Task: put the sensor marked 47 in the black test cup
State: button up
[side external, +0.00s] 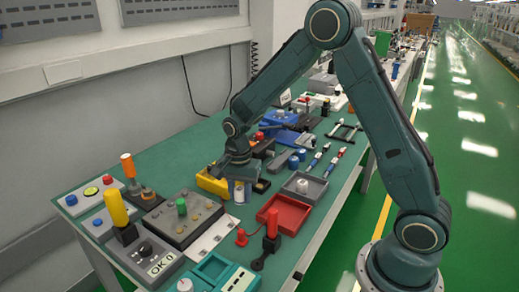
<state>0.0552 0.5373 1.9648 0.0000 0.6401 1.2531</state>
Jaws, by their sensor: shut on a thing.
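My gripper (238,180) points down over the middle of the green bench top and is shut on a small pale cylinder (239,192). The cylinder is partly hidden by the jaws, and no number can be read on it. It is close to the bench, but I cannot tell whether it touches. A small dark item (261,186) stands just right of the gripper. I cannot tell whether it is the black test cup; no cup is clearly seen.
A red tray (284,213) and a grey tray (304,187) lie to the right. A grey control box (183,220) and an upright yellow-topped post (117,208) stand at front left. Several tools crowd the back.

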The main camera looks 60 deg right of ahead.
aim_at(240, 203)
jog(key=shift+f, duration=1.9)
jog(key=shift+f, duration=0.2)
jog(key=o, duration=1)
jog(key=shift+r, duration=0.15)
jog(key=r, duration=1.3)
jog(key=shift+w+d+r, duration=0.1)
jog(key=shift+w+d, duration=0.05)
jog(key=shift+w, duration=0.05)
jog(key=shift+r, duration=0.15)
